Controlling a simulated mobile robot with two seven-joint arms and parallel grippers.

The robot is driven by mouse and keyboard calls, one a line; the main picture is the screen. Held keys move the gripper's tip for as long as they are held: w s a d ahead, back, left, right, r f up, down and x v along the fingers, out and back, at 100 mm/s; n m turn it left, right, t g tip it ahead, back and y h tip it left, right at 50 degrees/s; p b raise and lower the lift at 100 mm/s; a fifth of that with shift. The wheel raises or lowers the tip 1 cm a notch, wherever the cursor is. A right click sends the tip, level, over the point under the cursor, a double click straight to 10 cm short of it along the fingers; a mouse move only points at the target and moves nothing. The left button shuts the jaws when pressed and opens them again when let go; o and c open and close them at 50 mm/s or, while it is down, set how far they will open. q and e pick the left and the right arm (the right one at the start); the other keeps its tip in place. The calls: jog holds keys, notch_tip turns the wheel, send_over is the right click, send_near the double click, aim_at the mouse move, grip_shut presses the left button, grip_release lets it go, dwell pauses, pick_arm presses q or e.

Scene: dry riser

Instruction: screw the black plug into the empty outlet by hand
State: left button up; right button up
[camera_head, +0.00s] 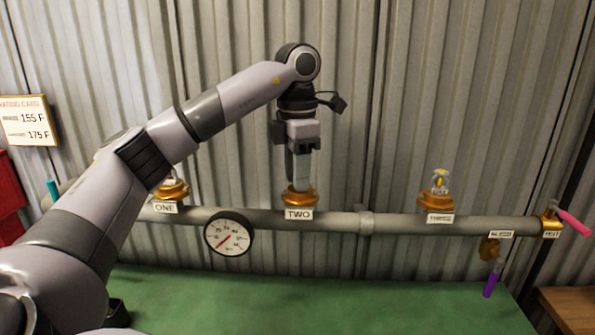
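My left gripper (300,180) points straight down over the brass outlet labelled TWO (300,197) on the grey pipe. Its fingertips are at or just above the outlet's top. I see the fingers nearly edge-on, so I cannot tell whether they are shut or hold anything. No black plug can be made out; the fingers hide the mouth of outlet TWO. Outlet THREE (437,202) has a fitting with a yellowish top standing in it. Outlet ONE (172,191) is partly covered by my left arm. My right gripper is not in view.
A round gauge (229,234) hangs on the pipe (340,222) between ONE and TWO. A pink-handled valve (573,222) and a purple-handled valve (491,284) are at the right end. The green bench top (330,305) is clear in front. A corrugated wall stands close behind.

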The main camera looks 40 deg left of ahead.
pick_arm(q)
jog(key=o, duration=0.5)
jog(key=shift+r, duration=3.6)
